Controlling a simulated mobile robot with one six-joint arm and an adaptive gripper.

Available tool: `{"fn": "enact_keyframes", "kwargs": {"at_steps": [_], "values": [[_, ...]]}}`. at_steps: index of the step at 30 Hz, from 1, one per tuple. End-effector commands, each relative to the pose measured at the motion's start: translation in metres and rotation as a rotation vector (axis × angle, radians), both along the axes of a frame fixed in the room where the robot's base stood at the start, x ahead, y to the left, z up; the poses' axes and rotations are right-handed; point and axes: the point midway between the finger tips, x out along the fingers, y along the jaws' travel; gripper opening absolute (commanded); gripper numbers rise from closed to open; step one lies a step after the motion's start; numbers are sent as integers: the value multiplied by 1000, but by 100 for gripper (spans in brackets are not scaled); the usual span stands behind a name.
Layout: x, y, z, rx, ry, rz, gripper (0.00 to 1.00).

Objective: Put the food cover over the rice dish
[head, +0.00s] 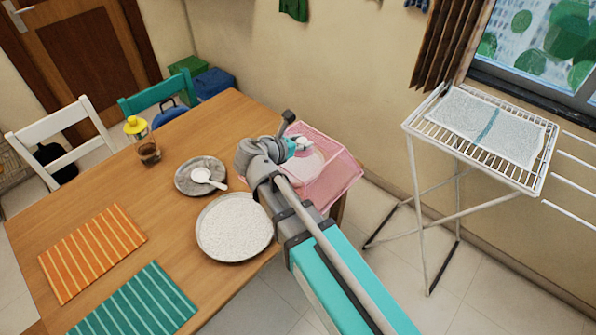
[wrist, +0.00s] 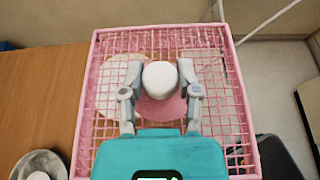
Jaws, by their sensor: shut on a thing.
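The food cover (head: 335,178) is a pink mesh box with a white knob on top, at the table's far right corner. It fills the middle of the wrist view (wrist: 234,110). My gripper (head: 298,146) is shut on the cover's white knob (wrist: 160,78), with one finger on each side of it. I cannot tell whether the cover rests on the table or hangs just above it. The rice dish (head: 235,228), a round plate heaped with white rice, lies uncovered to the left of my arm, nearer than the cover.
A grey plate (head: 185,182) with a white spoon (head: 205,177) lies behind the rice dish. A brown glass (head: 149,153) and a yellow-capped bottle (head: 135,127) stand farther left. Orange (head: 92,252) and green (head: 135,302) mats lie at front left. A drying rack (head: 475,135) stands right.

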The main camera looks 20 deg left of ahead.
Motion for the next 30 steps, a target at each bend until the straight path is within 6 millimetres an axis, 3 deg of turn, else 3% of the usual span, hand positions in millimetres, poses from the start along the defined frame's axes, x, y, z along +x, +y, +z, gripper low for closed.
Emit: {"fn": "enact_keyframes", "kwargs": {"at_steps": [5,17,30], "values": [[-7,5,1,0,0,18,0],[0,7,-3,0,0,15,0],[62,32,-34,-1,0,14,0]]}}
